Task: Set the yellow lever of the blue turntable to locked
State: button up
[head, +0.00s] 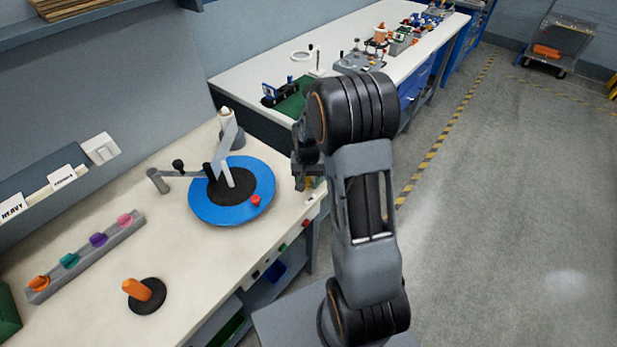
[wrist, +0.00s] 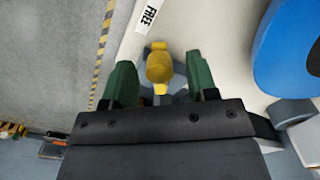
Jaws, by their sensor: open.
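The blue turntable (head: 205,212) lies on the bench, with a dark centre and a red knob (head: 256,200) near its rim. Its blue edge also shows at the right of the wrist view (wrist: 276,55). The yellow lever (wrist: 159,68) stands at the bench edge in the wrist view, close to a white label reading FREE (wrist: 150,14). My gripper (wrist: 158,80) is open, its green fingers on either side of the lever with visible gaps. In the head view my gripper (head: 307,165) is right of the turntable, and my arm partly hides the lever there.
A post with a grey arm (head: 228,133) stands behind the turntable. An orange peg on a black base (head: 146,293) and a rack of coloured pieces (head: 88,255) lie at the left. Another bench (head: 240,82) stands behind.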

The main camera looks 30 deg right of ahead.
jog(key=shift+c, duration=0.2)
grip_shut()
